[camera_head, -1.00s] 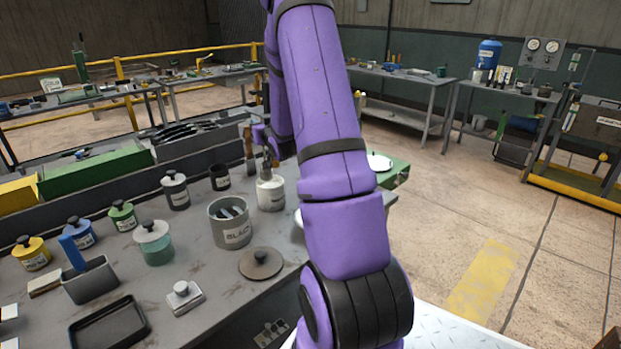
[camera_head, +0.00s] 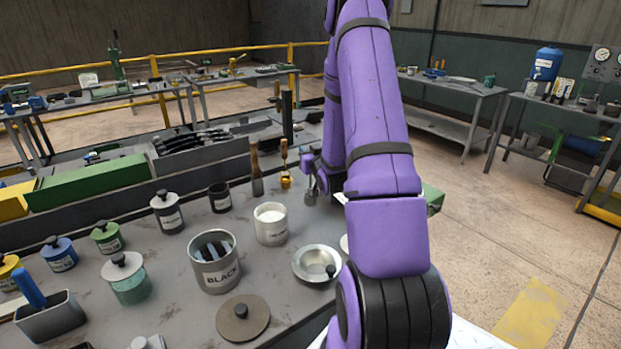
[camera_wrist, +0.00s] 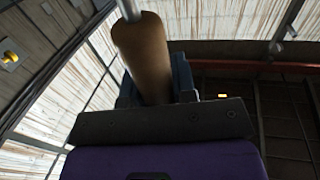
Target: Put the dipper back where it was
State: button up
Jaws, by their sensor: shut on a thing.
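My gripper (camera_wrist: 155,88) is shut on a brown cylindrical handle (camera_wrist: 145,50) in the wrist view. A thin metal rod extends from the handle's end; this looks like the dipper. In the head view my gripper (camera_head: 312,172) is above the bench, right of and behind the white canister (camera_head: 271,230). A small grey metal part (camera_head: 309,190) shows below it, probably the dipper's lower end. The canister is open with pale contents. A brass-ended tool with a wooden handle (camera_head: 285,170) and a brush-like tool (camera_head: 256,172) stand upright left of the gripper.
An open grey BLACK canister (camera_head: 222,276) holds dark pieces. A round lid (camera_head: 243,320) and a shallow metal dish (camera_head: 316,252) lie near it. Several lidded jars, including a white-topped one (camera_head: 123,262), stand left. My arm hides the bench's right part.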

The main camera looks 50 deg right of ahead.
jog(key=shift+f, duration=3.05)
jog(key=o, duration=0.9)
jog(key=shift+c, duration=0.2)
